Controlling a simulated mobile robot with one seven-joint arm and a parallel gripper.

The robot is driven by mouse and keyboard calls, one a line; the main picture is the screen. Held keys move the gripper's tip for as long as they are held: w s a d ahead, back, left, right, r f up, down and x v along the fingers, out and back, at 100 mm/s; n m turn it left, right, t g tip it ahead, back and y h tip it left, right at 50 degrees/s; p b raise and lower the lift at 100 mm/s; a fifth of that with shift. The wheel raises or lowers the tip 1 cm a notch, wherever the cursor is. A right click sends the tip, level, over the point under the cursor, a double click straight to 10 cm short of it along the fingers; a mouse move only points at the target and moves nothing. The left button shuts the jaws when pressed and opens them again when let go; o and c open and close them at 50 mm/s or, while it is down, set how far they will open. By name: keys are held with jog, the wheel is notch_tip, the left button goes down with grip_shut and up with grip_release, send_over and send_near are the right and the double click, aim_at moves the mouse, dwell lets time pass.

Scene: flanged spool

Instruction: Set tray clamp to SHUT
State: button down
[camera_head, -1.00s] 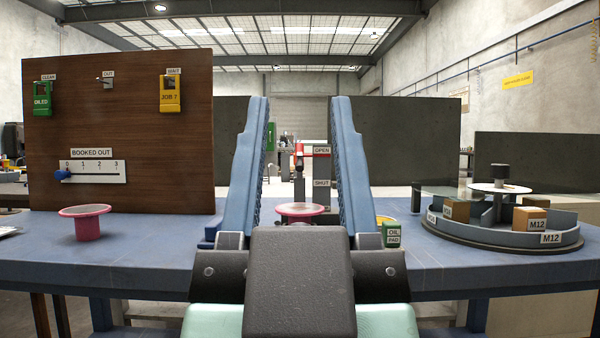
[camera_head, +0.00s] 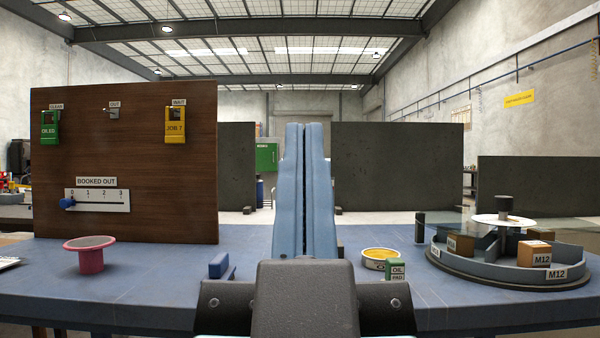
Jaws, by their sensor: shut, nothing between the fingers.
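My gripper (camera_head: 304,128) stands upright in the middle of the view with its two long blue fingers closed together, nothing between them. The tray clamp, with its OPEN and SHUT labels, is hidden behind the fingers, so its present setting cannot be seen. A pink flanged spool (camera_head: 90,258) stands on the blue bench (camera_head: 160,285) at the left, well apart from my gripper.
A brown board (camera_head: 130,150) at the left carries green and yellow tags and a BOOKED OUT slider (camera_head: 97,200) at 0.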

notch_tip(320, 180, up, 41)
jog(key=p, duration=3.9)
jog(key=shift+f, duration=0.1)
